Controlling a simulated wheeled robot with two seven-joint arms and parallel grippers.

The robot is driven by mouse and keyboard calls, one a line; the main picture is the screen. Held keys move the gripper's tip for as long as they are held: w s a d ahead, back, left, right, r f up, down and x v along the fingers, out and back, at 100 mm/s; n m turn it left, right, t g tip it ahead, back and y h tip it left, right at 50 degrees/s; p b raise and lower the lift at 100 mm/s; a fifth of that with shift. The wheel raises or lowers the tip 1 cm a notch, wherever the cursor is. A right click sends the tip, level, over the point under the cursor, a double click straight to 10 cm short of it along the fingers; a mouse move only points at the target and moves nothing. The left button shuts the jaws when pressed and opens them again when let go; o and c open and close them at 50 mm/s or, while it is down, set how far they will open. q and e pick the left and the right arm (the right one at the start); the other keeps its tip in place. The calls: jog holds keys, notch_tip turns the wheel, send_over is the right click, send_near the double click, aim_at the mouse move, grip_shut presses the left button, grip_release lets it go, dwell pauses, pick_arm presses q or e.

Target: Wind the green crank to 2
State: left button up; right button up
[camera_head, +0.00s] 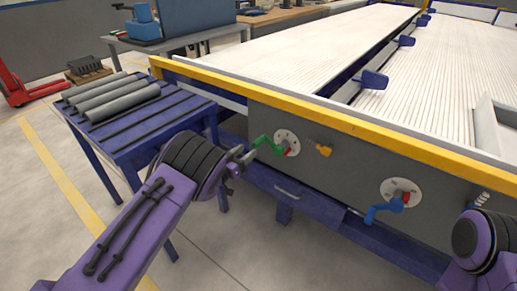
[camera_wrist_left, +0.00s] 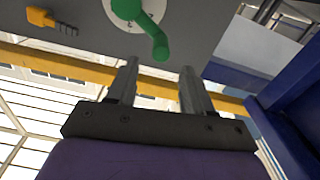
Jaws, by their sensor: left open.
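The green crank (camera_head: 266,144) is on a round white dial (camera_head: 288,139) on the grey front panel of the machine. A red part shows beside the dial's middle. The dial's numbers are too small to read. My left gripper (camera_head: 243,158) is just left of the crank's handle end and looks apart from it. In the left wrist view my left gripper (camera_wrist_left: 157,92) is open and empty, and the green crank (camera_wrist_left: 155,38) hangs just beyond the fingertips, between their lines. My right arm shows at the lower right of the head view; its gripper fingers are not visible.
A yellow part (camera_head: 325,151) sticks out right of the green crank. A blue crank (camera_head: 383,210) with its own dial is further right. A blue table (camera_head: 150,138) with several grey pipes (camera_head: 125,102) stands at left. A yellow rail (camera_head: 340,118) runs above the panel.

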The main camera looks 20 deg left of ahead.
aim_at(254, 145)
pick_arm(q)
jog(key=b+x, duration=0.1)
jog(key=x, duration=0.7)
jog(key=shift+w+f, duration=0.1)
jog(key=shift+w, duration=0.05)
grip_shut()
